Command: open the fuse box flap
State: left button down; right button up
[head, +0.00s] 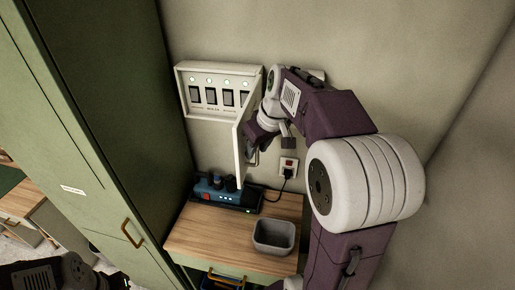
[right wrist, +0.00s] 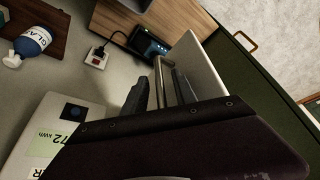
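The white fuse box (head: 218,87) is on the wall, with dark switches and small green lights showing. Its flap (head: 239,153) stands swung out from the box's right side, roughly square to the wall. In the right wrist view the flap (right wrist: 205,68) is a pale panel with a metal bar handle (right wrist: 160,82). My right gripper (right wrist: 165,92) has its dark fingers on either side of this handle and appears closed on it. In the head view the right gripper (head: 262,143) partly hides the handle. Part of my left arm shows at the bottom left; its finger opening is unclear.
A tall green cabinet (head: 95,130) stands close on the left. Below the box, a wooden top (head: 207,232) carries a blue device (head: 228,193) and a grey bin (head: 273,237). A socket (head: 289,166) with a plug is on the wall. A meter (right wrist: 65,135) and a blue bottle (right wrist: 33,42) are nearby.

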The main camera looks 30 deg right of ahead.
jog(key=shift+s+d+r, duration=0.1)
jog(key=shift+r, duration=0.15)
jog(key=b+v, duration=0.1)
jog(key=v, duration=0.7)
jog(key=shift+r, duration=0.2)
jog(key=shift+s, duration=0.1)
